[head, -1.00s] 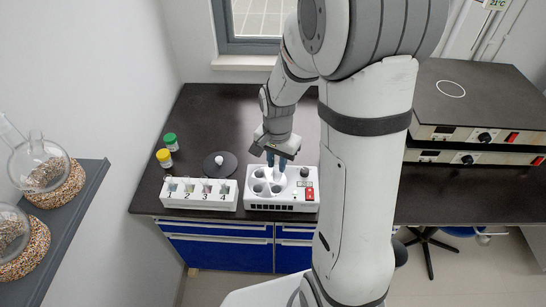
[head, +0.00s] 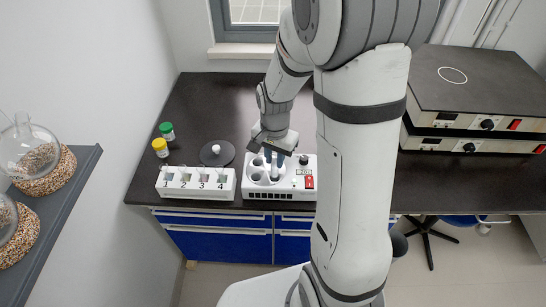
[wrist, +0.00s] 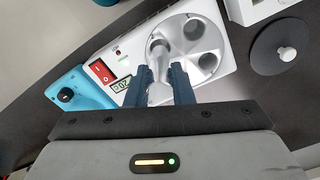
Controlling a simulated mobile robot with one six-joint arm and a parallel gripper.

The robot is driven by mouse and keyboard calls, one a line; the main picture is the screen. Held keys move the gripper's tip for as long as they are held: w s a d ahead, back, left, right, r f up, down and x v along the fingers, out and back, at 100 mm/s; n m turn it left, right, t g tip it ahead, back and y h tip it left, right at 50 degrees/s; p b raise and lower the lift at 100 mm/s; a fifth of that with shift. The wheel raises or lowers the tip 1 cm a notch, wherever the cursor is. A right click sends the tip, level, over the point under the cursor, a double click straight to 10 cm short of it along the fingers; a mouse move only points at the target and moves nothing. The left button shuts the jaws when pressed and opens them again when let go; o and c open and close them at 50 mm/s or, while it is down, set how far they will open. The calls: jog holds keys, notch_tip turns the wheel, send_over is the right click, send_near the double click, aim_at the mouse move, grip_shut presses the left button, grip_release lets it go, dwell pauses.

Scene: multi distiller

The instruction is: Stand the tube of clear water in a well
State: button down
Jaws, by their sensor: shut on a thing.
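My gripper (head: 274,159) is shut on a pale tube (wrist: 159,66); its blue fingers sit on both sides of the tube in the wrist view. The white device (head: 261,194) has several round wells in its top. In the wrist view the tube points down at one well, next to two wells that look empty (wrist: 187,28). I cannot tell whether its tip is inside that well or just above it. The tube's contents are too small to make out.
A white rack numbered 1 to 4 (head: 172,193) stands left of the device. Behind it are a dark disc with a white knob (head: 217,154), a green-capped jar (head: 167,132) and a yellow-capped jar (head: 160,148). A blue device (wrist: 68,92) shows in the wrist view.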

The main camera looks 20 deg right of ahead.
aim_at(275, 167)
jog(key=shift+f+b, duration=1.9)
jog(key=shift+f, duration=0.4)
jog(key=c, duration=1.2)
grip_release()
jog(key=shift+r, duration=0.1)
jog(key=shift+r+p, duration=2.55)
jog(key=shift+r, duration=0.9)
